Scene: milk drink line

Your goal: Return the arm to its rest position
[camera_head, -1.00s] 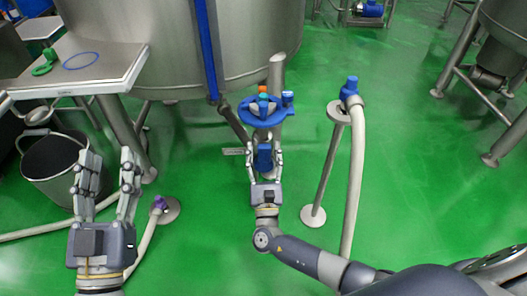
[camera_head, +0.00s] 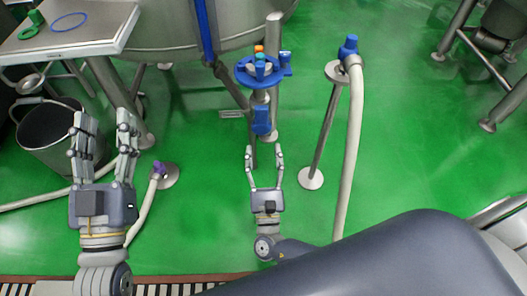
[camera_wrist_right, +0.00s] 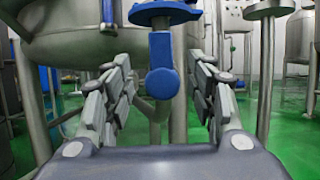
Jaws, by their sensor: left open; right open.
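My right gripper (camera_head: 264,170) is open and empty in the middle of the head view. It is just in front of a blue valve handle (camera_head: 262,120) on the pipe below a blue round plate, apart from it. In the right wrist view the blue handle (camera_wrist_right: 162,70) shows beyond and between the open fingers of my right gripper (camera_wrist_right: 166,95). My left gripper (camera_head: 105,135) is open and empty at the left of the head view, above the floor. My right arm's link covers the lower right of the head view.
A steel tank (camera_head: 165,20) stands behind the valve. A blue-capped hose (camera_head: 348,130) on a stand is right of my right gripper. A dark bucket (camera_head: 50,135) and a steel side table (camera_head: 90,45) are at left.

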